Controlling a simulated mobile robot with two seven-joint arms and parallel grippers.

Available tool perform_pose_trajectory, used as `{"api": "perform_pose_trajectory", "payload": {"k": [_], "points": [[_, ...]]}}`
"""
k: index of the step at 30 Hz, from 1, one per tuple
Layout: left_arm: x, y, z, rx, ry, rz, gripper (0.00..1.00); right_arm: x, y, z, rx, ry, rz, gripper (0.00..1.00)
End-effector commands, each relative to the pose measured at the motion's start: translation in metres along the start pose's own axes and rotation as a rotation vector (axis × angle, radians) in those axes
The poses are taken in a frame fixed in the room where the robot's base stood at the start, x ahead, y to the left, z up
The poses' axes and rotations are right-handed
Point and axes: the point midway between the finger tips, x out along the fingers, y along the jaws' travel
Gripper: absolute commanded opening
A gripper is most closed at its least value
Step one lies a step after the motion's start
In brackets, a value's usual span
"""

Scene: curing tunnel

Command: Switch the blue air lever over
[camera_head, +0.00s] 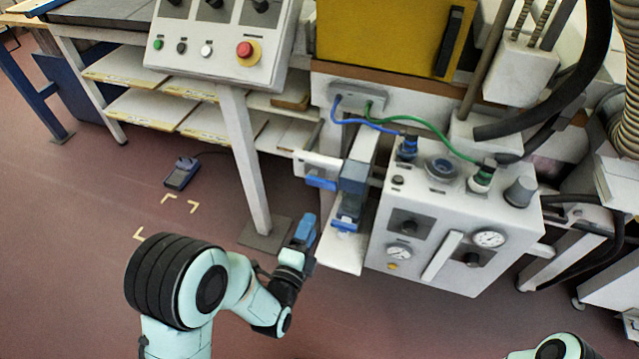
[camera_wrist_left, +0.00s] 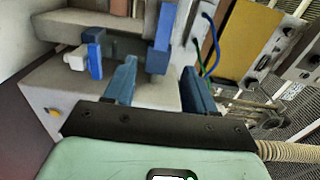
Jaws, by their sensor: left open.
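Two blue handle-like parts sit by a dark blue-grey block (camera_head: 353,180) at the left of the white machine box. One blue handle (camera_head: 321,183) is at the white plate left of the block. The other blue part (camera_head: 345,224) is at the block's lower end; it seems to show in the left wrist view (camera_wrist_left: 95,61) beside a white knob. I cannot tell which is the air lever. My left gripper (camera_head: 306,229) is open and empty, left of the lower blue part and apart from it. In the left wrist view its blue fingers (camera_wrist_left: 160,82) stand apart. My right gripper is out of view.
The white machine box (camera_head: 420,225) with gauges and knobs stands right of my left gripper. Blue and green hoses (camera_head: 437,139) run above it. A button panel (camera_head: 222,45) on a post (camera_head: 245,160) stands behind left. The red floor at left is mostly clear.

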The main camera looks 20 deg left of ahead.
Motion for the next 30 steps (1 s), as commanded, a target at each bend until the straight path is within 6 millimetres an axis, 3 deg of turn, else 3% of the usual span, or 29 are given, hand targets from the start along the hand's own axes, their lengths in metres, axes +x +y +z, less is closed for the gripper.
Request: {"api": "perform_pose_trajectory", "payload": {"k": [5, 21, 30], "points": [[0.013, -0.004, 0.000, 0.013, 0.000, -0.015, 0.55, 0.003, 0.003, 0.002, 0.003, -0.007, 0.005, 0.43], [0.116, -0.002, 0.000, 0.011, 0.000, -0.011, 0.55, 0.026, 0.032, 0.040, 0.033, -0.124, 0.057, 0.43], [0.134, -0.004, 0.000, 0.009, -0.001, -0.009, 0.55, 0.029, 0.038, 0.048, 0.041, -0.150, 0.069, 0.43]]}}
